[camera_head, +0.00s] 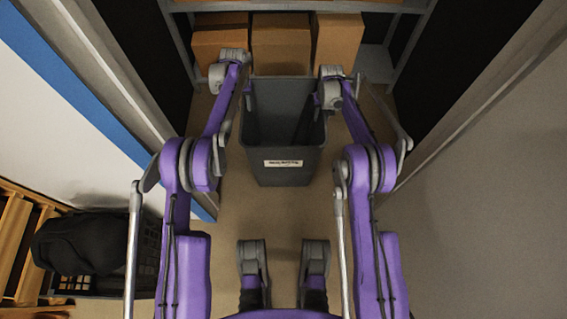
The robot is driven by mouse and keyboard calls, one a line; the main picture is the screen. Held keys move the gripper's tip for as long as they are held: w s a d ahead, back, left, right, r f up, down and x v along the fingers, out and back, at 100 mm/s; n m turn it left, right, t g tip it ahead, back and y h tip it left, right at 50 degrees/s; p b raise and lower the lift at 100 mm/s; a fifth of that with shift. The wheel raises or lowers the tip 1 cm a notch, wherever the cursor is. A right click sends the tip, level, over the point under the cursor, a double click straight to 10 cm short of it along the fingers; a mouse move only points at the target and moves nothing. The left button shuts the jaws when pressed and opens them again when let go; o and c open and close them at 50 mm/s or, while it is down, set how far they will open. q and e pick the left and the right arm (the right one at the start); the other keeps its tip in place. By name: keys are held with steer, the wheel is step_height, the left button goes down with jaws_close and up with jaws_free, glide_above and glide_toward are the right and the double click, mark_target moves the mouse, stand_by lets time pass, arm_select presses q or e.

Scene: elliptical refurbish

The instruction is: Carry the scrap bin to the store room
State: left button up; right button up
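The scrap bin (285,155) is a dark grey, open-topped bin with a pale label on the side facing me. It appears upright, between my two arms and in front of the shelf. It looks empty, though its inside is dark. My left gripper (246,94) is at the bin's left rim and my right gripper (318,98) is at its right rim. The wrists and the bin's walls partly hide the fingers, so I cannot tell whether they are closed on the rim.
A grey metal shelf (376,64) stands ahead with several cardboard boxes (281,45). Door-frame-like walls (455,105) flank me on both sides. A black bag (80,243) lies on a dark crate at lower left, beside a wooden rack (14,235). Some floor (390,160) is clear around the bin.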

arm_select(q)
step_height(320, 180, up, 5)
steer(key=shift+r, duration=0.1)
arm_select(e)
steer(key=shift+r, duration=0.2)
arm_select(q)
steer(key=shift+r, duration=0.1)
arm_select(e)
step_height(320, 180, up, 12)
steer(key=shift+f, duration=0.15)
stand_by(0.4)
